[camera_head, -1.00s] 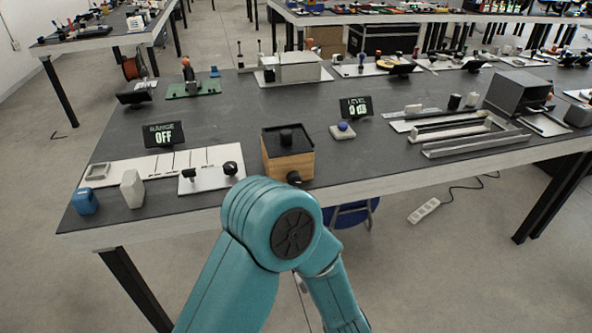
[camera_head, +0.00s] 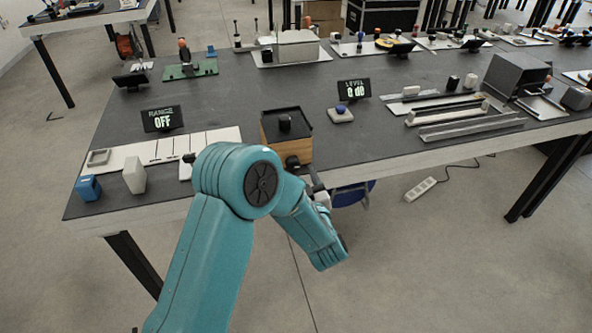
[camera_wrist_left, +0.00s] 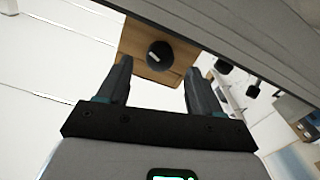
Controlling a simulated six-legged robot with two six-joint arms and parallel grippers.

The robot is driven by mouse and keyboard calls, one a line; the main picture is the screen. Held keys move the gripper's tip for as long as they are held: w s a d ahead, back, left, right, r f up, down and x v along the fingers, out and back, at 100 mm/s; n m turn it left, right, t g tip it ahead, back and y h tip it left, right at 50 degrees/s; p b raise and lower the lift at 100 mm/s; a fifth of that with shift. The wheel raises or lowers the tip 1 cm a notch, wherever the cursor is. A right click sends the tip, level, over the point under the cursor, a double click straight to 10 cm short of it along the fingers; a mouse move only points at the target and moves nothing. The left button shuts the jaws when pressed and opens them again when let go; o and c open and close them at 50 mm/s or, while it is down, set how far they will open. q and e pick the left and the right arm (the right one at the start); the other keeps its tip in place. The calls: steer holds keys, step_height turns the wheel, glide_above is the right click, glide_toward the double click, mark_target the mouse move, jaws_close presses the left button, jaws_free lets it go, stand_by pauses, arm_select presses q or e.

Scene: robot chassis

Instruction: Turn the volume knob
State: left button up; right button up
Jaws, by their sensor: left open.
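A wooden box (camera_head: 290,155) with a black top stands at the table's front edge. A black knob (camera_head: 292,162) sits on its front face, and another black knob (camera_head: 285,123) stands on its top. In the left wrist view a round black knob (camera_wrist_left: 160,53) with a pale mark is on the wooden face (camera_wrist_left: 142,42). My left gripper (camera_wrist_left: 158,68) is open, its fingers pointing at that knob, one to each side in the picture. Contact cannot be told. In the head view the gripper is mostly hidden behind my arm. A display (camera_head: 354,89) reads LEVEL 0 dB.
A RANGE OFF display (camera_head: 162,119) stands at the left above a white panel (camera_head: 150,152). A blue block (camera_head: 88,188) and a white block (camera_head: 134,175) stand near the left front. Grey rails (camera_head: 470,132) lie at the right. A power strip (camera_head: 420,189) is on the floor.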

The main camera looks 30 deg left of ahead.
mark_target(294, 167)
arm_select(q)
steer(key=shift+x, duration=1.5)
steer(key=c, duration=1.1)
steer(key=shift+o, duration=0.2)
steer(key=shift+m, duration=0.8)
steer(key=o, duration=1.1)
steer(key=shift+c, duration=0.2)
